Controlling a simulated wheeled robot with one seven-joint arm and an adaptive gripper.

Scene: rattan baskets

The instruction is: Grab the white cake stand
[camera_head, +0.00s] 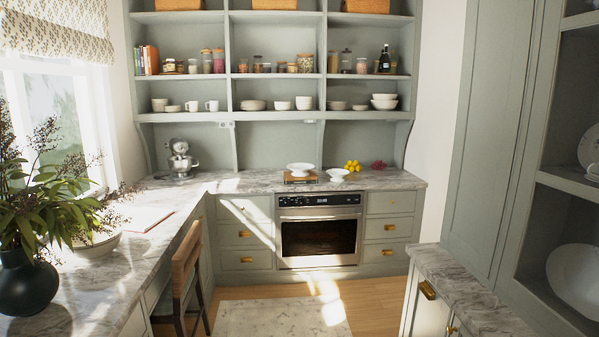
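Two white footed dishes stand on the far marble counter (400,180), above the oven. The larger white dish (301,168) is wide and shallow, and seems to rest on a small brown wooden board (300,179). The smaller white dish (338,174) is just to its right, nearer the counter's front edge. Either could be the white cake stand; I cannot tell which at this size. My gripper and arm do not show in this view.
A chair (186,270) stands by the left counter, which holds a dark plant vase (27,283). A built-in oven (319,235) is below the dishes. Yellow fruit (352,166) lies right of them. A marble-topped cabinet (460,285) stands front right. The rug (282,318) and middle floor are clear.

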